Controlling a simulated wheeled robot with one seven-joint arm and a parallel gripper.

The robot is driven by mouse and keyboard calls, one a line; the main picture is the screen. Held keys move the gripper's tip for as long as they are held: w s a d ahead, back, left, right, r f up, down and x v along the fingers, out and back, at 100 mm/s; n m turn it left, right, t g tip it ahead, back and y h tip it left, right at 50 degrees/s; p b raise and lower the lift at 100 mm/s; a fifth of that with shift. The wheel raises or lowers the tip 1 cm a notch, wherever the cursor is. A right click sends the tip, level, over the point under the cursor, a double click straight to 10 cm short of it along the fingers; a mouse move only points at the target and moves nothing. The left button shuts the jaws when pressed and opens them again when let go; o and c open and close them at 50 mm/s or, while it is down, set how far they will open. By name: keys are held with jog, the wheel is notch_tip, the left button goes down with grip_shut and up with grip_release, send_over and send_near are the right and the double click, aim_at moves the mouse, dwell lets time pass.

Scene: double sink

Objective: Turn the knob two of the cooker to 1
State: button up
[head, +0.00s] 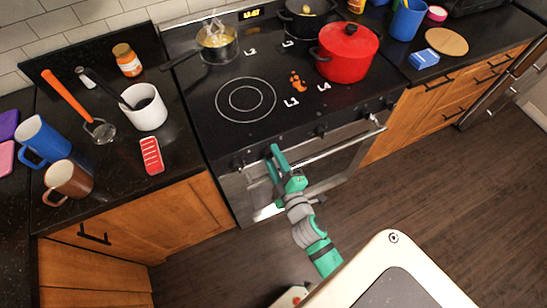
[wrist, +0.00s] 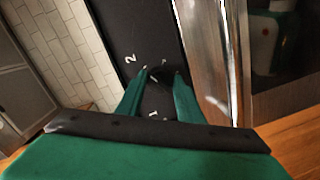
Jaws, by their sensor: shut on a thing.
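The black cooker (head: 215,129) has a row of dark knobs along its front edge. My gripper (head: 272,158) is at this front panel, above the oven handle, at a knob between the leftmost knob (head: 238,163) and another knob (head: 320,132). In the wrist view, both green fingers of my gripper (wrist: 162,74) close on a dark knob (wrist: 160,79), one on each side. White marks show on the black panel, among them a "2" (wrist: 130,58) and a "1" (wrist: 152,115). The fingers partly hide the knob, and its pointer setting cannot be read.
The oven handle (head: 335,147) runs just below the knobs. A red pot (head: 347,58) and a saucepan (head: 217,45) stand on the cooktop. Mugs, a jar and utensils lie on the left counter (head: 110,185). The floor (head: 440,190) in front is clear.

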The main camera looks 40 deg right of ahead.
jog(key=o, duration=1.1)
jog(key=shift+c, duration=0.2)
jog(key=v, duration=1)
jog(key=shift+s, duration=0.4)
jog(key=shift+a, duration=0.1)
jog(key=s+a+m+y, duration=0.2)
jog(key=s+a+m, duration=0.2)
jog(key=a, duration=0.8)
jog(key=s+a+m+y, duration=0.3)
jog(key=s+a+m, duration=0.2)
jog(key=a, duration=0.8)
jog(key=s, duration=0.2)
jog(key=shift+s+r+g, duration=0.3)
jog(key=shift+s+r, duration=0.1)
